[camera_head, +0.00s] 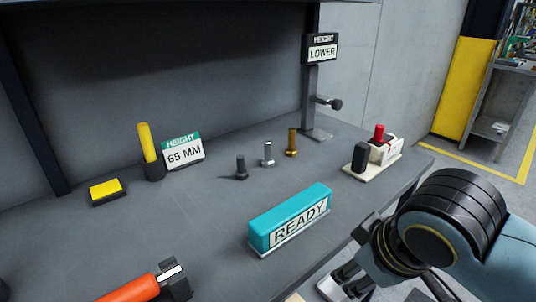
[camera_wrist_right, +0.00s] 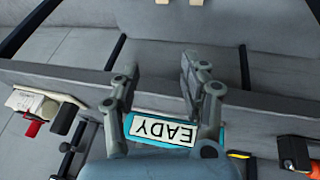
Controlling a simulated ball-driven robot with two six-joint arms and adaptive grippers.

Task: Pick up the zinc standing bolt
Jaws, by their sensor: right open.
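The zinc standing bolt (camera_head: 268,154) is silver and stands upright on the grey bench in the head view. It is the middle of three bolts, between a dark bolt (camera_head: 241,168) on its left and a brass bolt (camera_head: 292,143) on its right. My right gripper (camera_head: 345,286) is low at the bench's front edge, well apart from the bolts. In the right wrist view its fingers (camera_wrist_right: 160,78) are spread with nothing between their tips. I cannot make out the zinc bolt in that view. My left gripper is not in view.
A teal READY block (camera_head: 290,217) lies between my right gripper and the bolts. A switch box (camera_head: 383,151), a HEIGHT LOWER post (camera_head: 311,100), a 65 MM sign (camera_head: 183,151) and a yellow block (camera_head: 106,191) stand around. An orange-handled tool (camera_head: 133,289) lies in front. The left-middle bench is clear.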

